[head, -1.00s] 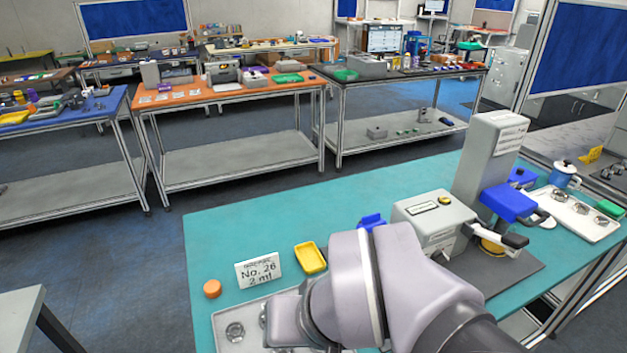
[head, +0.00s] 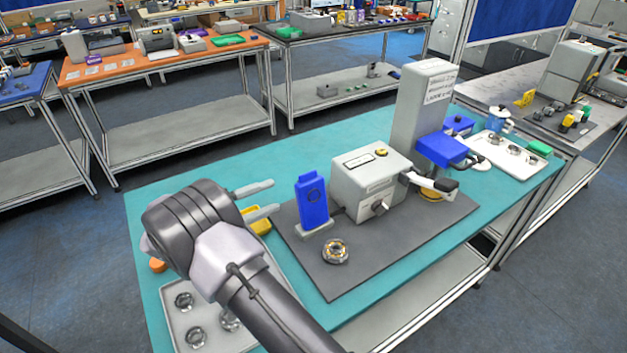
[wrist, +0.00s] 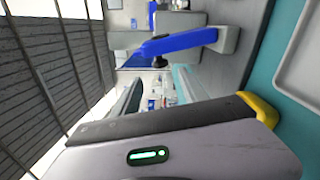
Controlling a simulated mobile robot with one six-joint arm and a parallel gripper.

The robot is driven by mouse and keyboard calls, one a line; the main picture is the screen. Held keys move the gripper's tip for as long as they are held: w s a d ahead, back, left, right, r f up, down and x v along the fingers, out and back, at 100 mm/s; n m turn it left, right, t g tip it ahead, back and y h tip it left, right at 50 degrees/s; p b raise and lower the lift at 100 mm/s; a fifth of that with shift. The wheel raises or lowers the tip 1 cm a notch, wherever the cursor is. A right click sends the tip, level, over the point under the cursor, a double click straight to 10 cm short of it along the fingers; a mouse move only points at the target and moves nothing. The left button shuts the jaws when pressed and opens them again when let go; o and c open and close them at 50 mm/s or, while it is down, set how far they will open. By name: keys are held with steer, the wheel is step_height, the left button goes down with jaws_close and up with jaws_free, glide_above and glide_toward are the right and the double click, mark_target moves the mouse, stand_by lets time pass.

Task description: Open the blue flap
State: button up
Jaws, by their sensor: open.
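An upright blue panel (head: 312,201) on a small grey foot stands at the left of the grey box-shaped device (head: 371,180); it looks like the blue flap. In the wrist view the blue panel (wrist: 178,42) appears turned on its side, apart from my gripper. A second blue part (head: 440,150) sits on the grey column (head: 422,105). My gripper (head: 268,198) is open and empty, its two fingers pointing right toward the upright blue panel, with a gap between.
A round metal part (head: 335,251) lies on the dark mat (head: 400,258). A white tray (head: 257,300) with round metal parts lies below my arm. The teal table (head: 155,215) is clear at the left and back.

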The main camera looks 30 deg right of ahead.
mark_target(313, 179)
steer(key=d+b, duration=0.1)
steer(key=d, duration=0.5)
steer(key=d+b, duration=0.2)
steer(key=d, duration=0.5)
steer(key=shift+w+d, duration=0.2)
steer(key=shift+d, duration=0.05)
jaws_close()
stand_by(0.6)
